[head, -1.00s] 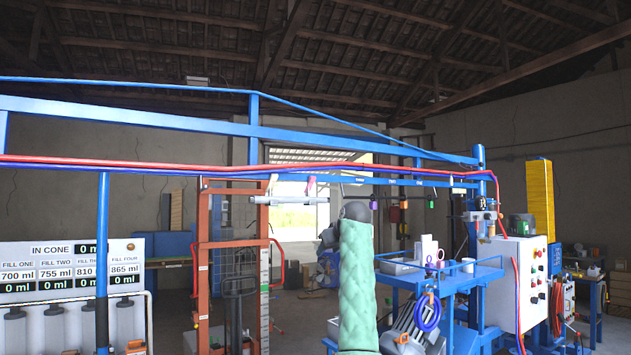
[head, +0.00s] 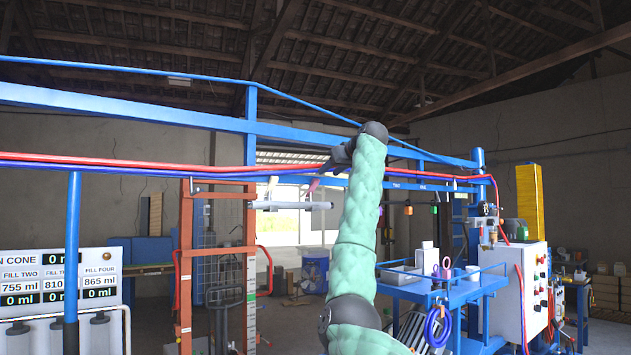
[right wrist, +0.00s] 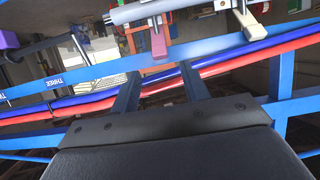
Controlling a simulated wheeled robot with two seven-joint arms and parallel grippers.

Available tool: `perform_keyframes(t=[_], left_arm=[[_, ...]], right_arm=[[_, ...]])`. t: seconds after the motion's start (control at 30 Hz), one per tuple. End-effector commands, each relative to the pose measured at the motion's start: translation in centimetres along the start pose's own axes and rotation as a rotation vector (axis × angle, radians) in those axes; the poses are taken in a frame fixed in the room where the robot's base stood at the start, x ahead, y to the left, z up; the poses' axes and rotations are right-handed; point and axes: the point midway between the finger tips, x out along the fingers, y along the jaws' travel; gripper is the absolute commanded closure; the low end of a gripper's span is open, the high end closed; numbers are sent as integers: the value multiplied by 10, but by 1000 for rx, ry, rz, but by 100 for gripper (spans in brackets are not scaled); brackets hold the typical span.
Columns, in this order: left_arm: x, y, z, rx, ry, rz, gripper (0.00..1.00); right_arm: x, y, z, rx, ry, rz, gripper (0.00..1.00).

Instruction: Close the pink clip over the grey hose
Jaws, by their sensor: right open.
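The pink clip (head: 313,185) hangs at the lower blue rail in the head view, just left of my right gripper. It also shows in the right wrist view (right wrist: 158,45), with its far end by the grey hose (right wrist: 145,10). The grey hose (head: 290,206) runs level below the rail in the head view. I cannot tell whether the clip touches it. My right gripper (head: 335,163) is raised at the rail. In the right wrist view its two fingers (right wrist: 160,80) are apart and empty, with the clip beyond the gap. My left gripper is out of view.
Red and blue lines (right wrist: 215,78) run along the blue rail just beyond my right fingertips. A blue upper beam (head: 120,115) crosses above. A purple clip (right wrist: 8,40) is at the left in the right wrist view. A blue trolley (head: 415,288) stands lower right.

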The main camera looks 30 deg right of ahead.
Motion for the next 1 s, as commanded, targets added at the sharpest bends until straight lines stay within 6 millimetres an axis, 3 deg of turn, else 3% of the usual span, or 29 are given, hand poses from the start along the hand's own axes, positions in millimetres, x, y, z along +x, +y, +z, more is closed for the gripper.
perform_keyframes(t=[0.2, 0.6, 1.0], left_arm=[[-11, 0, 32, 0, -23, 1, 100], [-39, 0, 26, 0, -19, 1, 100], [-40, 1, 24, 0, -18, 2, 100]], right_arm=[[22, -1, -2, 1, -4, 0, 55], [66, 0, -2, 1, -1, 1, 55], [72, 0, 1, 0, -1, 1, 55]])
